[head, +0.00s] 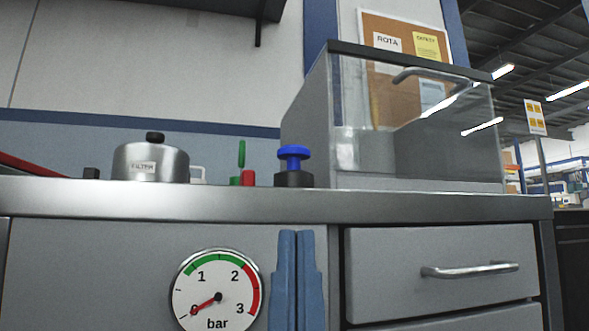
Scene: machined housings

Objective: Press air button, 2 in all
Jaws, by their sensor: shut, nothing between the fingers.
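A blue mushroom-shaped button (293,152) stands upright on a small dark base on the bench top, left of the glass-fronted cabinet. I take it to be the air button. A round pressure gauge (217,290) marked in bar is on the bench front, with its red needle at about 0. My gripper (298,236) shows as two blue fingers pointing up, side by side and shut, with nothing held. It is in front of the bench front, below the button in the picture and apart from it.
On the bench top (430,203) stand a metal filter pot (150,163) with a black knob, small red and green parts (248,177), and the glass-fronted cabinet (420,130). A drawer (440,270) with a bar handle is at lower right.

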